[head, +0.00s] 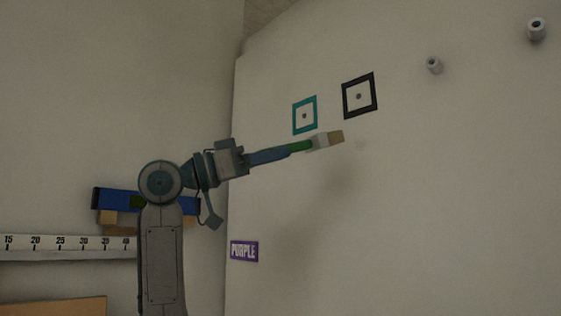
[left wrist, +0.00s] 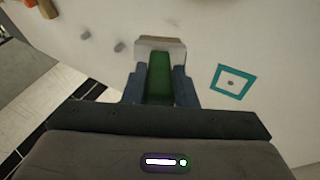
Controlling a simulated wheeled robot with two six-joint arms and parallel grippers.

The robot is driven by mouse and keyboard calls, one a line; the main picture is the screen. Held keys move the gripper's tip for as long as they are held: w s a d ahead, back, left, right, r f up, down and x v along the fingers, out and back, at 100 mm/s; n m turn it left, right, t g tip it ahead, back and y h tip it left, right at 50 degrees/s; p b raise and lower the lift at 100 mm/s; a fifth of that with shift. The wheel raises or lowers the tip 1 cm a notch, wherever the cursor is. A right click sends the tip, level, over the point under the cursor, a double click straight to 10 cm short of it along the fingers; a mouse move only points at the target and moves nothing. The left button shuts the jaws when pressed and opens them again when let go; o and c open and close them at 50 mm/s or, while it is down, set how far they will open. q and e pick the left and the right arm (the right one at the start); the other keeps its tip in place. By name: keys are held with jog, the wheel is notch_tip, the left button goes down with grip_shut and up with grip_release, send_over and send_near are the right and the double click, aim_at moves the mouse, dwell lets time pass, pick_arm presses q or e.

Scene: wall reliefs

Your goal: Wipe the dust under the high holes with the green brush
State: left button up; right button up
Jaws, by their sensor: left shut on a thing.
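My left gripper (head: 283,152) is shut on the green handle of the brush (head: 301,146). The brush has a pale collar and a tan tip and points right, tilted slightly up, close to the wall. In the left wrist view the brush (left wrist: 158,75) sits between the blue fingers of the gripper (left wrist: 159,88). Two high holes show above the brush: one in a teal frame (head: 305,116), one in a black frame (head: 359,96). A faint pale smudge (head: 361,144), perhaps dust, lies just right of the tip. Whether the bristles touch the wall is unclear. My right gripper is not in view.
Two pale round pegs (head: 434,65) (head: 536,29) stick out of the wall at upper right. A PURPLE sign (head: 244,251) is low near the corner. A numbered scale (head: 60,243) and a blue item (head: 116,200) are at left. The right wall's lower part is clear.

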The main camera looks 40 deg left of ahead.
pick_arm(q)
jog(key=shift+s, duration=0.2)
jog(key=s, duration=0.3)
jog(key=shift+a, duration=0.1)
dwell(0.4)
jog(key=shift+w, duration=0.25)
